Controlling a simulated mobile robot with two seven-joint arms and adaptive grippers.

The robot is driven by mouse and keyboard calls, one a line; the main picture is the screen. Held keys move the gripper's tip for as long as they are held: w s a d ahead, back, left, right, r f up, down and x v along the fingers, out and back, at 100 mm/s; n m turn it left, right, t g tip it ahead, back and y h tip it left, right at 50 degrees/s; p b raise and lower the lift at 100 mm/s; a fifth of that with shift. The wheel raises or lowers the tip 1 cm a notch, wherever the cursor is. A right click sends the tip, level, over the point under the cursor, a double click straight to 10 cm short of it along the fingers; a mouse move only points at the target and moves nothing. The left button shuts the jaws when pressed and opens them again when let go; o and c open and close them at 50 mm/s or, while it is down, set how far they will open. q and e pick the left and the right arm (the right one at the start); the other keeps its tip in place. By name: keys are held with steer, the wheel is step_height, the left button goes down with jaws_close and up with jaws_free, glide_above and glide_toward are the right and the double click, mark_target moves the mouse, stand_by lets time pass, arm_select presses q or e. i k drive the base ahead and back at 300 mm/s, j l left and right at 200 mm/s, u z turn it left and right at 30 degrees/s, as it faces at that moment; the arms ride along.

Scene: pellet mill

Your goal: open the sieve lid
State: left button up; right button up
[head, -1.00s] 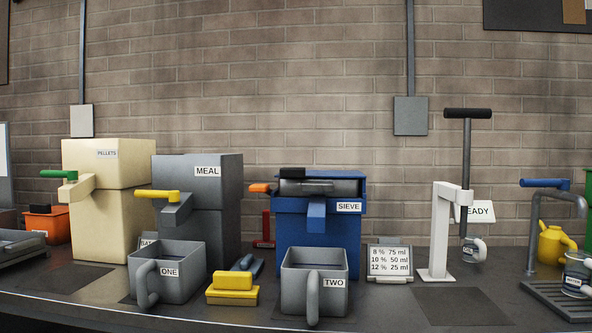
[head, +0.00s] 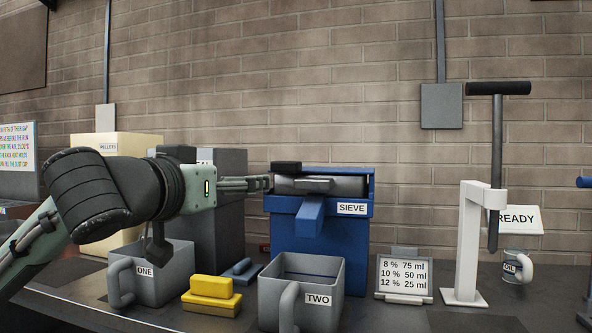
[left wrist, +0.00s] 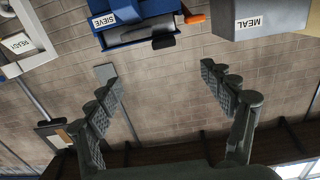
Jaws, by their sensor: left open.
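The blue sieve (head: 352,236), labelled SIEVE, stands on the bench. A dark grey rounded part with a bar across its front, seemingly the lid (head: 345,186), lies down in its top; a black block (head: 287,167) sits at the upper left. My left gripper (head: 268,183) reaches in from the left, its fingertips overlapping the sieve's upper left edge; contact cannot be told. In the left wrist view its fingers (left wrist: 158,78) are spread with nothing between them. My right gripper is not in view.
Grey bins ONE (head: 176,268) and TWO (head: 330,276) stand in front, with a yellow block (head: 211,293) between them. The grey MEAL hopper (head: 229,215) is behind my left arm. A ratio card (head: 403,277) and white press stand (head: 466,245) are to the right.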

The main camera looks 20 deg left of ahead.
mark_target(276, 166)
steer(key=i+j, duration=0.1)
steer(key=i, duration=0.8)
